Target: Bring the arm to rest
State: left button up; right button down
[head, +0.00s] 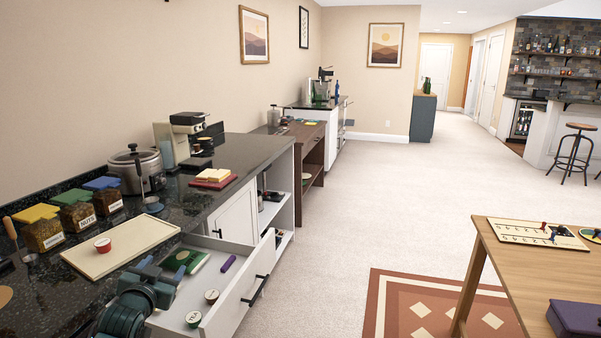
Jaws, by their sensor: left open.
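My left gripper (162,269) is at the lower left, with its dark green-grey arm coming in from the bottom edge. It is open, with its fingers apart and nothing seen between them. It is over the near left part of an open white drawer (228,312), beside the counter edge. Whether it touches the drawer cannot be told. My right gripper is not in view.
The drawer holds a green packet (187,260), a purple item (228,263) and small round pods (212,296).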

pick_arm(q)
jog(key=s+d+f+g+h, duration=0.1)
jog(key=s+d+f, duration=0.4)
jog(key=s+f, duration=0.25)
jog(key=s+d+f+g+h, duration=0.1)
jog(key=s+d+f+g, duration=0.1)
jog(key=s+d+f, duration=0.45)
jog(key=s+d+f+g+h, duration=0.1)
jog(key=s+d+f, duration=0.1)
jog(key=s, duration=0.9)
jog(key=s+d+f+g+h, duration=0.1)
jog(key=s+d+f, duration=0.2)
jog(key=s, duration=0.7)
jog(key=shift+s+d+g, duration=0.3)
jog(key=shift+s+d, duration=0.1)
jog(key=shift+d, duration=0.15)
